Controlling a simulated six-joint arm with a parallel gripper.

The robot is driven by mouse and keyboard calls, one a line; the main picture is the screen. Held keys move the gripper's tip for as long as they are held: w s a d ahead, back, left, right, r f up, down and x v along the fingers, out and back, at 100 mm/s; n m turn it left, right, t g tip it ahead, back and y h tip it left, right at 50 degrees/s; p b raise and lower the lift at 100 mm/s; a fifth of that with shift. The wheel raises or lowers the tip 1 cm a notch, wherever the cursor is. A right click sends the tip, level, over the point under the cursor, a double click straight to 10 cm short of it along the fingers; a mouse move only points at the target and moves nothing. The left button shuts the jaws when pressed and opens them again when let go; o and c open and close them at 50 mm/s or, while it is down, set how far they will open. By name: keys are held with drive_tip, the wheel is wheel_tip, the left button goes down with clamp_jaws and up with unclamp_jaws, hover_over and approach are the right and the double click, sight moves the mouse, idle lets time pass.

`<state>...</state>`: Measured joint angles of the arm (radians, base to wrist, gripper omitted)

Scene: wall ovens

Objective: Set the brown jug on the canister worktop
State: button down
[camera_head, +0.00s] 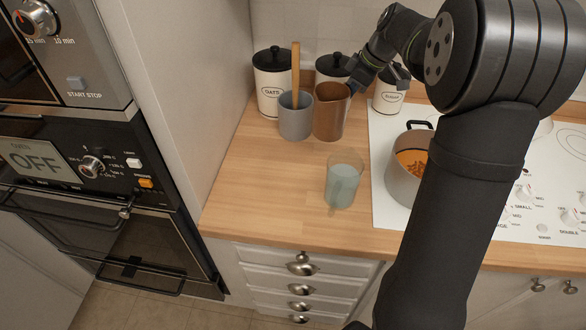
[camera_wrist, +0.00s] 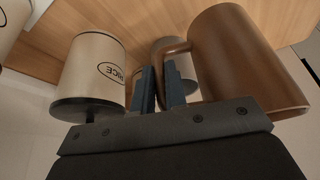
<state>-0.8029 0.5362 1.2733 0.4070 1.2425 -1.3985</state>
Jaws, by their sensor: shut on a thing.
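The brown jug (camera_head: 330,115) stands upright at the back of the wooden worktop (camera_head: 255,185), among the canisters and right beside a grey pot. Its base looks at worktop level, but I cannot tell if it touches. My gripper (camera_head: 357,85) reaches in from the right at the jug's handle side. In the wrist view the jug (camera_wrist: 245,60) fills the upper right, and its handle runs to my gripper (camera_wrist: 163,88), whose fingers are shut on it. The fingers and the view angle hide part of the handle.
The grey pot (camera_head: 295,118) with a wooden utensil is left of the jug. The oats canister (camera_head: 271,88) and sugar canister (camera_head: 389,95) stand nearby; the rice canister (camera_wrist: 92,75) is close to my fingers. A glass (camera_head: 343,182) and a saucepan (camera_head: 403,175) are in front. The left front worktop is clear.

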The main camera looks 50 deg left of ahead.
drive_tip(key=s+a+n+g+h, duration=0.1)
drive_tip(key=s+a+n, duration=0.15)
drive_tip(key=s, duration=0.45)
drive_tip(key=s+a+n+g, duration=0.1)
drive_tip(key=s+a+n, duration=0.15)
drive_tip(key=s, duration=0.45)
drive_tip(key=shift+s+d+f, duration=0.1)
drive_tip(key=shift+d+f, duration=0.05)
drive_tip(key=shift+f, duration=1.4)
drive_tip(key=shift+d+f, duration=0.15)
drive_tip(key=shift+f, duration=1.45)
drive_tip(key=shift+s+d+f, duration=0.1)
drive_tip(key=shift+d+f, duration=0.05)
drive_tip(key=shift+f, duration=1.4)
drive_tip(key=shift+f, duration=0.15)
drive_tip(key=c, duration=1.5)
unclamp_jaws()
drive_tip(key=shift+o, duration=0.2)
drive_tip(key=v, duration=1.2)
drive_tip(key=shift+a+r, duration=0.2)
drive_tip(key=shift+r, duration=0.1)
